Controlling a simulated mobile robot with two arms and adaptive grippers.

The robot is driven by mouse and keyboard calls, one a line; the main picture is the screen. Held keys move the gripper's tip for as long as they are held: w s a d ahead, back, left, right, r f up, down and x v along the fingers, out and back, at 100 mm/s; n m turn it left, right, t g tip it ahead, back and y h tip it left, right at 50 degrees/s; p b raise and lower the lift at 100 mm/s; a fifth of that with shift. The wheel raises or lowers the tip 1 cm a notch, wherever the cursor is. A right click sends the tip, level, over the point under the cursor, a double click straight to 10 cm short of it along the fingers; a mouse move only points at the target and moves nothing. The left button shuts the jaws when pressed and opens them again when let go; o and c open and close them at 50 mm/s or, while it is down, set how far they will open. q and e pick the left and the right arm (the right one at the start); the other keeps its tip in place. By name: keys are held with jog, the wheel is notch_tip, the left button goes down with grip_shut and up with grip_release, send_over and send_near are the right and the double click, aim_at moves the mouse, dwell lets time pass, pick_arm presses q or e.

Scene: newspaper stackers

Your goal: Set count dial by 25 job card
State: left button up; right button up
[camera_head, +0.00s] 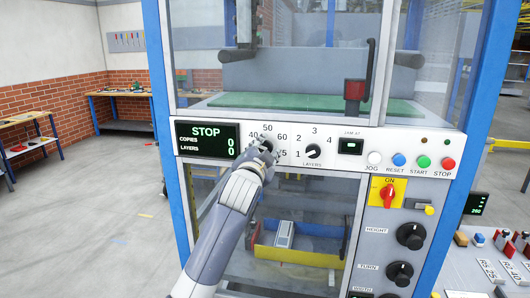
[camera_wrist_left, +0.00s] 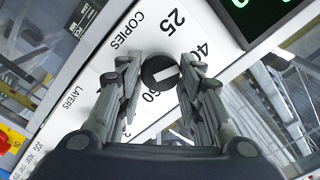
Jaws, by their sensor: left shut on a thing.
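The copies count dial (camera_wrist_left: 160,72) is a dark round knob with a white bar, on the white panel strip. Printed numbers including 25, 40 and 60 surround it. My left gripper (camera_head: 266,146) reaches up to the panel and covers most of the dial in the head view. In the left wrist view its two fingers (camera_wrist_left: 160,80) are on either side of the knob, shut on it. The exact number that the bar points at is unclear. The display (camera_head: 207,139) reads STOP, copies 0, layers 0. I cannot make out a job card. My right gripper is not in view.
The layers knob (camera_head: 313,151) is close to the right of the dial. Further right are jog, reset, start and stop buttons (camera_head: 411,161) and a red switch (camera_head: 388,195). Height and turn knobs (camera_head: 410,236) are lower. A workbench (camera_head: 122,112) stands far left, with open floor before it.

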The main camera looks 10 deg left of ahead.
pick_arm(q)
jog(key=n, duration=0.4)
jog(key=shift+n, duration=0.3)
jog(key=shift+a+n, duration=0.1)
jog(key=shift+n, duration=2.5)
jog(key=o, duration=1.1)
jog(key=shift+c, duration=0.2)
jog(key=shift+s, duration=0.1)
jog(key=s, duration=1.2)
jog(key=shift+w+f, duration=0.15)
